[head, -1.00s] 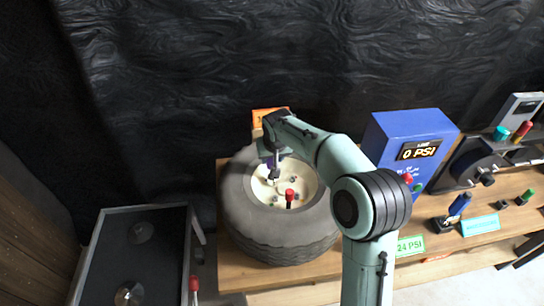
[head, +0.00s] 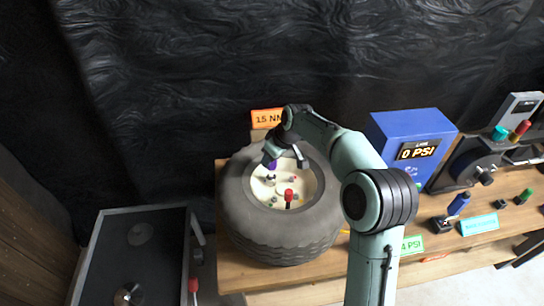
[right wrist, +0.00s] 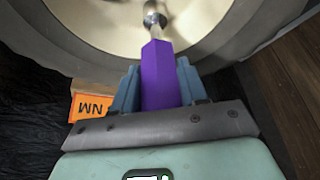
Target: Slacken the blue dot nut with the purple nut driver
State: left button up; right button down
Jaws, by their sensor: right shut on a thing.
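The purple nut driver (right wrist: 160,75) is held between the two fingers of my right gripper (right wrist: 157,88). It also shows as a small purple patch in the head view (head: 271,164). My right gripper, also in the head view (head: 276,154), is over the upper left of the cream wheel hub (head: 262,188). In the right wrist view, the driver's metal socket end (right wrist: 153,17) is over the hub; I cannot tell whether it sits on a nut. Several small nuts are on the hub, but I cannot make out a blue dot. My left gripper is not in view.
The tyre (head: 262,230) lies flat on the wooden bench. A red-topped piece (head: 289,194) stands upright on the hub. The orange "15 NM" sign (head: 267,118) is behind the tyre. A blue gauge box (head: 402,130) reads 0 PSI. A dark-topped cart (head: 115,265) stands at left.

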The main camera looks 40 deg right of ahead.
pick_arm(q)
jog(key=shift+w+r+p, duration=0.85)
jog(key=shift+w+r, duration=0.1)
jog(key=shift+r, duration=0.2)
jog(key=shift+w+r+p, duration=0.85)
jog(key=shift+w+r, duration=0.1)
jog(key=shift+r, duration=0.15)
pick_arm(e)
jog(key=shift+w+r, duration=0.1)
jog(key=shift+r, duration=3.25)
